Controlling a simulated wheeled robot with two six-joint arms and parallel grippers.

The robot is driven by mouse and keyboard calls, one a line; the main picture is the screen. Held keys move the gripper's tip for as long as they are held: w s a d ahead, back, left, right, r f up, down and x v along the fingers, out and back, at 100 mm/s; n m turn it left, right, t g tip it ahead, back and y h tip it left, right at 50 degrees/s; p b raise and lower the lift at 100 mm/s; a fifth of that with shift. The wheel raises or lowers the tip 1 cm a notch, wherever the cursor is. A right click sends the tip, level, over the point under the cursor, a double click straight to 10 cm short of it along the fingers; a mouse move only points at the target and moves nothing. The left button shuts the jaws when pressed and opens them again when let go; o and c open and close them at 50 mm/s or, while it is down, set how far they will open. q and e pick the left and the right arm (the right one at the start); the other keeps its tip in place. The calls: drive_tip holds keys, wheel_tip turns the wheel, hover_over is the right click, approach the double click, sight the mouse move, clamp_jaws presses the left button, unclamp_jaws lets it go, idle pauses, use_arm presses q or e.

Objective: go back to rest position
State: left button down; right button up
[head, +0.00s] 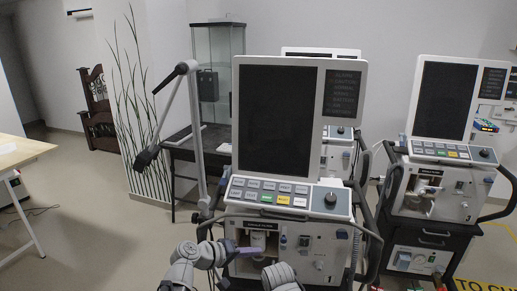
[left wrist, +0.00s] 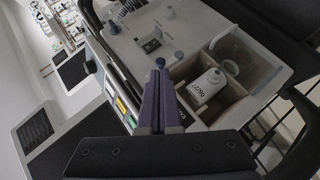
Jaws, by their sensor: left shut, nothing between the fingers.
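My left gripper (head: 249,251) is in front of the nearest ventilator, its purple fingers at the front compartment low on the machine. In the left wrist view the fingers (left wrist: 160,78) are together with nothing between them. The nearest ventilator (head: 350,195) stands upright with a dark screen (head: 278,120) and a button panel. In the left wrist view a white labelled bottle (left wrist: 207,88) sits in its open compartment, beside the fingers and apart from them. My right gripper does not show.
A second ventilator (head: 436,205) stands to the right and another is partly hidden behind. A jointed grey arm (head: 195,120) rises at the near machine's left. A dark table (head: 185,153) and a glass cabinet (head: 217,45) stand behind. Open floor (head: 90,225) lies to the left.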

use_arm(q)
drive_tip(key=s+d+f+m+g+y+p, duration=0.1)
drive_tip(key=s+f+m+g+y+p, duration=0.15)
drive_tip(key=s, duration=0.35)
drive_tip(key=s+d+f+m+g+y+p, duration=0.1)
drive_tip(key=s+d+f+m+g+y, duration=0.15)
drive_tip(key=s, duration=0.25)
drive_tip(key=s+a+m+g+y+p, duration=0.1)
drive_tip(key=s+a+g+y+p, duration=0.1)
drive_tip(key=s+a+y, duration=0.4)
drive_tip(key=shift+s+a+m+g+y+p, duration=0.25)
drive_tip(key=shift+a+m+g+y+p, duration=0.1)
drive_tip(key=shift+a+y, duration=0.1)
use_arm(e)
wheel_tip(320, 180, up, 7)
